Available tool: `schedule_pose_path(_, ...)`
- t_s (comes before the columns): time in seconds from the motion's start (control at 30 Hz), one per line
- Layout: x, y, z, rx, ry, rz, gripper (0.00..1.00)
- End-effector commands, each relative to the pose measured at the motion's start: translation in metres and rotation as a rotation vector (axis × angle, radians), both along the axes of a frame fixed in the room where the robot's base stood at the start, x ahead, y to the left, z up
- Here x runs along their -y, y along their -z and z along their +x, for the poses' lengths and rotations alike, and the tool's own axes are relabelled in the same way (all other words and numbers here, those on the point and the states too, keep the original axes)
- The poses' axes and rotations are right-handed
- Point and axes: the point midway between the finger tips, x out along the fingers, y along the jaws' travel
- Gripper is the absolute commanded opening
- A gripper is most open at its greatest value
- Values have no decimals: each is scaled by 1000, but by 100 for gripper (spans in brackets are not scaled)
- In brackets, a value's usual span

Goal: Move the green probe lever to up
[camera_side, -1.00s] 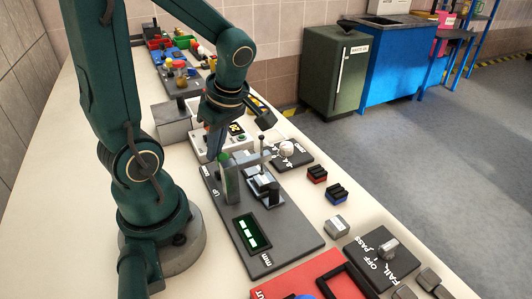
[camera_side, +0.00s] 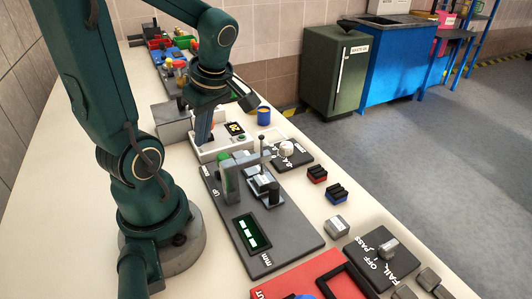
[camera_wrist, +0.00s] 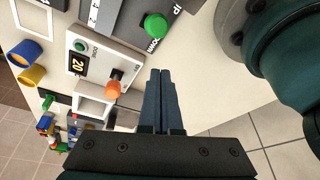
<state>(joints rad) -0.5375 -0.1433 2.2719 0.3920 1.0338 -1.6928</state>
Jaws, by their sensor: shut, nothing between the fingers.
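The green probe lever (camera_side: 227,160) stands on the grey gauge plate (camera_side: 283,232), beside the measuring stand. In the wrist view its round green knob (camera_wrist: 155,25) is near the top edge, beside white lettering on the plate. I cannot tell its exact setting. My gripper (camera_side: 203,145) is shut and empty, pointing down just behind and left of the lever in the side view, with a visible gap. In the wrist view the shut fingertips (camera_wrist: 163,74) lie below the knob and do not touch it.
A white box with a yellow-digit display (camera_wrist: 79,64) and an orange toggle (camera_wrist: 113,89) stands close to my fingers. A blue cup (camera_side: 263,116) is beyond it. A black plate with a white knob (camera_side: 286,148) is right of the stand. Bare bench lies left of the gauge plate.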

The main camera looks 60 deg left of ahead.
Motion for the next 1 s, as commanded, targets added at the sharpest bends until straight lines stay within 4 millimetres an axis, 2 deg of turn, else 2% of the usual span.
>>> schedule_pose_path(0.5,47,-49,11,4,5,1,0)
schedule_pose_path(0.87,65,-68,12,39,21,3,0)
schedule_pose_path(0.93,72,-69,8,71,58,-11,0)
schedule_pose_path(1.0,82,-66,6,104,208,-47,0)
